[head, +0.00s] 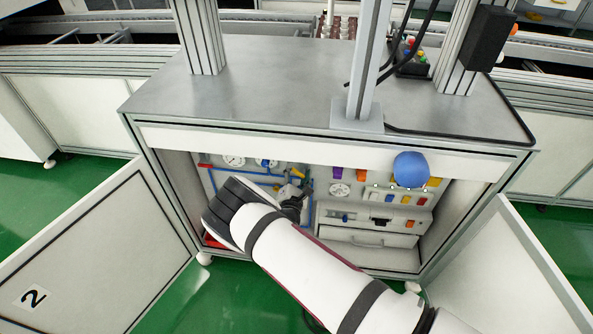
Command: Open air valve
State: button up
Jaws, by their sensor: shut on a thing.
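The open cabinet under the metal worktop holds a pneumatic panel (222,177) with blue tubing and round gauges. A small valve with a yellow handle (298,173) sits at the right part of this panel. My gripper (294,197) is dark and reaches into the cabinet right at this valve. It is shut on a small part there, which looks like the air valve's handle. The contact is small and partly hidden by my white arm and wrist, so the handle's exact angle cannot be told.
The cabinet doors stand open at left (95,255) and right (520,275). A blue ball-like knob (411,169) is at the cabinet's upper right. A second panel with a gauge (340,190) and coloured parts is right of my gripper, above a drawer (368,239).

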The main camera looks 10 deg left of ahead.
jog(key=m+p, duration=0.1)
jog(key=m, duration=0.1)
jog(key=m+p, duration=0.1)
jog(key=d+m, duration=0.1)
jog(key=m, duration=0.1)
jog(key=shift+r+m+p, duration=0.3)
jog(key=shift+r+p, duration=0.1)
jog(key=shift+d+m+p, duration=0.25)
jog(key=shift+m+p, duration=0.2)
jog(key=shift+m, duration=0.6)
jog(key=shift+d+m+p, duration=0.2)
jog(key=shift+m+p, duration=0.2)
jog(key=shift+m, duration=0.65)
jog(key=o, duration=1.2)
jog(key=shift+c, duration=0.2)
jog(key=shift+s+f, duration=0.1)
jog(key=s, duration=1.1)
jog(key=shift+s+a, duration=0.2)
jog(key=shift+s, duration=0.2)
